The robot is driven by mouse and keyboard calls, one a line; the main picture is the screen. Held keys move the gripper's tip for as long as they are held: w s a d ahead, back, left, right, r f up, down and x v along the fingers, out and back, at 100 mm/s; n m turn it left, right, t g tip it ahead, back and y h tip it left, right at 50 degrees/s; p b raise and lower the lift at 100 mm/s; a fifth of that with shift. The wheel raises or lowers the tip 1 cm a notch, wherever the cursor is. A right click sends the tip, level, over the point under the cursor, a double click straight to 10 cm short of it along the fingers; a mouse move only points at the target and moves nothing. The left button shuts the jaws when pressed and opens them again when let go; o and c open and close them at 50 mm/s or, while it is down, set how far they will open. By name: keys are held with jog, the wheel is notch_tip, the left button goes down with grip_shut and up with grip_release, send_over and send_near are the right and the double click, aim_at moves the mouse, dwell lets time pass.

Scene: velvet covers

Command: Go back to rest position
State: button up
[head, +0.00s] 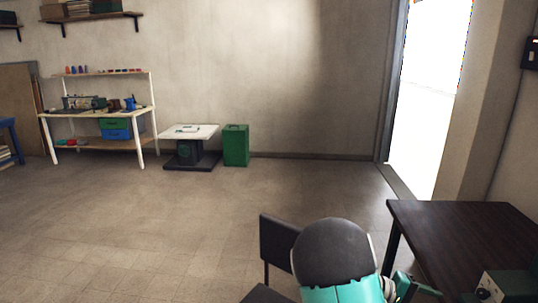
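A part of my own arm, dark grey and teal, shows at the bottom of the head view, right of centre. It is beside the left edge of a dark table (460,235). My gripper's fingers do not show in this view. What it may hold cannot be seen.
A dark chair (278,240) stands just left of my arm. A workbench (100,112), a low stand (190,132) and a green bin (236,146) line the back wall. A bright doorway (428,95) is at right. The middle floor is clear.

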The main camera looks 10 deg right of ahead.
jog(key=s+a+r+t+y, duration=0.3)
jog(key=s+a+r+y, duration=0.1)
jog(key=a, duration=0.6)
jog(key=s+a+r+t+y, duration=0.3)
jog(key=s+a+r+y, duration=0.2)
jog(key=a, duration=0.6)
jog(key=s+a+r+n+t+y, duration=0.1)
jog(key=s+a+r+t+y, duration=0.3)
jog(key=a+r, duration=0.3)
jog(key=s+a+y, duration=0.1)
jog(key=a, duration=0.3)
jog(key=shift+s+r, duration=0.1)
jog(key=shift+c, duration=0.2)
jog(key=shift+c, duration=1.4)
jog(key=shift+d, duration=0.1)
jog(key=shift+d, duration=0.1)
